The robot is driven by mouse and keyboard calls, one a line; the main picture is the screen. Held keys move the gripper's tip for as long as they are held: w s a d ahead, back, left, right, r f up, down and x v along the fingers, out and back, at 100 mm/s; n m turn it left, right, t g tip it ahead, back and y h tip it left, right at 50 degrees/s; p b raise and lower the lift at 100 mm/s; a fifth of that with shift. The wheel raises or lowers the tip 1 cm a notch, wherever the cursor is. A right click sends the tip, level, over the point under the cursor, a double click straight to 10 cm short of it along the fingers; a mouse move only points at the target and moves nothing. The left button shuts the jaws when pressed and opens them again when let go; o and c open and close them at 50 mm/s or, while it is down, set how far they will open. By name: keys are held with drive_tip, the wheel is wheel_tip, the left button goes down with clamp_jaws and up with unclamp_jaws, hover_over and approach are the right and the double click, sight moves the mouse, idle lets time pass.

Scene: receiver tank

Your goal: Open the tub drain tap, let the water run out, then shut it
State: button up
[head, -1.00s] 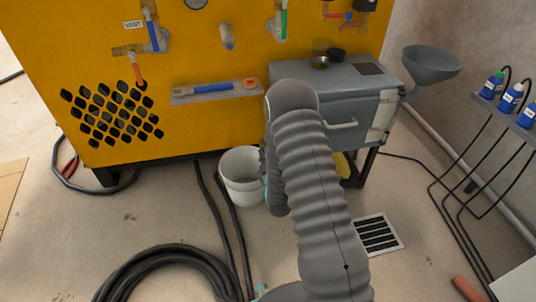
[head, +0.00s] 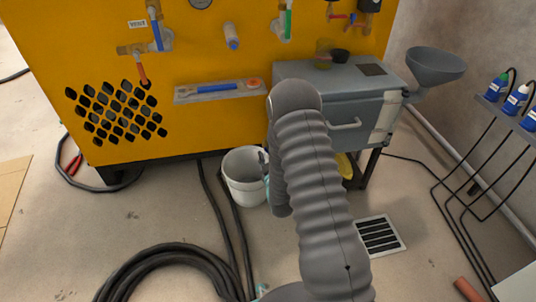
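The grey tub (head: 310,80) stands on a dark frame against the front of the yellow machine, with a handle on its front. Its drain tap is not visible; my arm covers the tub's left front side. A white bucket (head: 243,190) stands on the floor below and left of the tub, partly behind my arm. Only a small dark part of my gripper (head: 263,160) shows at the bucket's right rim, beside my forearm. Its fingers are mostly hidden, so I cannot tell whether they are open or touch anything. No running water is visible.
A grey funnel (head: 435,66) sits at the tub's right. A floor grate (head: 380,236) lies right of my arm. Black hoses (head: 170,260) coil on the floor at front left. A shelf with blue bottles (head: 515,100) is at right. A yellow item (head: 344,166) shows under the tub.

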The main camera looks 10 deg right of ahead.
drive_tip(key=s, duration=1.1)
drive_tip(key=shift+s, duration=0.4)
